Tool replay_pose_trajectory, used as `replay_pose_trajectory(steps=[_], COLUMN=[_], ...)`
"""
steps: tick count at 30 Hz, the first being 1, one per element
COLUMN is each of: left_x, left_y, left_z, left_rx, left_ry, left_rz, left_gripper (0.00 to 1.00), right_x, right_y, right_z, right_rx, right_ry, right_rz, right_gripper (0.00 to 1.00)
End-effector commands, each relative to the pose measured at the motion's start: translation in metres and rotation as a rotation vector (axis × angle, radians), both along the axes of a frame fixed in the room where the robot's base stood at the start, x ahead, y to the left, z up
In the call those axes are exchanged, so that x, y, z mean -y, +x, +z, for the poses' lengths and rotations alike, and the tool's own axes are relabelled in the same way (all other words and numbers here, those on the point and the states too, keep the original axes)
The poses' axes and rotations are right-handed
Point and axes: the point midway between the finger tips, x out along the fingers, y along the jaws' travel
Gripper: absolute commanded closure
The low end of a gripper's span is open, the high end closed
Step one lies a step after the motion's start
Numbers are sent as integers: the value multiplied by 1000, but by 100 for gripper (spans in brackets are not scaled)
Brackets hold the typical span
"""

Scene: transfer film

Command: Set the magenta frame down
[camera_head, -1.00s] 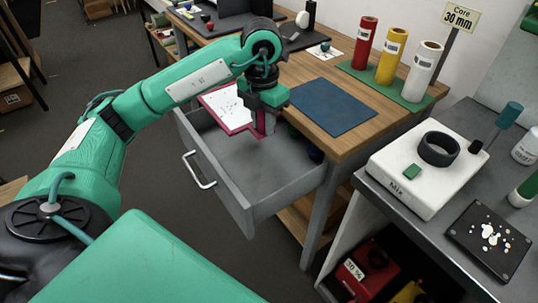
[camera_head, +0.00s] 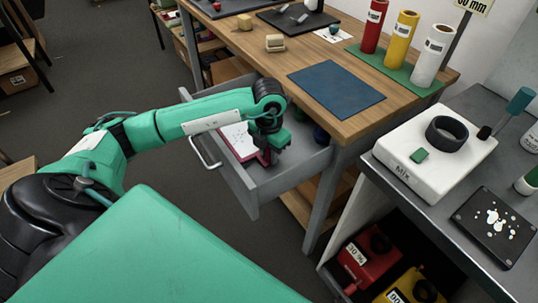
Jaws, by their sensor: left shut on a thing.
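The magenta frame (camera_head: 236,148) has a white, dark-specked inner panel and a magenta border. It is at the open grey drawer (camera_head: 273,181), low within its walls. My arm covers part of the frame, and I cannot tell whether it touches the drawer floor. My left gripper (camera_head: 268,155) points down into the drawer and is shut on the frame's right end. My right gripper is not in view.
The wooden bench (camera_head: 355,125) above the drawer carries a blue mat (camera_head: 336,88) and red, yellow and white rolls. A white mixer (camera_head: 435,150) stands on the grey counter at right. Red and yellow containers sit below it. Drawer space nearest the front right is clear.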

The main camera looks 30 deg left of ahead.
Motion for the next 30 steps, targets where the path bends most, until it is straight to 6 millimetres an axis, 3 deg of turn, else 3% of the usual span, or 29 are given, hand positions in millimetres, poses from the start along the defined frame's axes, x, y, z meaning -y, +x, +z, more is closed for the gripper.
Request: replay_pose_trajectory(steps=[3,15,16,19,30], left_x=[0,0,0,0,0], left_y=[0,0,0,0,0], left_z=[-12,-15,-15,-15,-12], left_rx=[1,2,1,1,1], left_ry=[0,0,0,0,0], left_rz=[0,0,0,0,0], left_gripper=[100,100,70,52,52], right_x=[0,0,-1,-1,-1], right_y=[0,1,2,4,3], right_z=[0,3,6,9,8], right_rx=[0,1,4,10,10], right_ry=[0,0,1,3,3], right_rz=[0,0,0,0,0], right_gripper=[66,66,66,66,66])
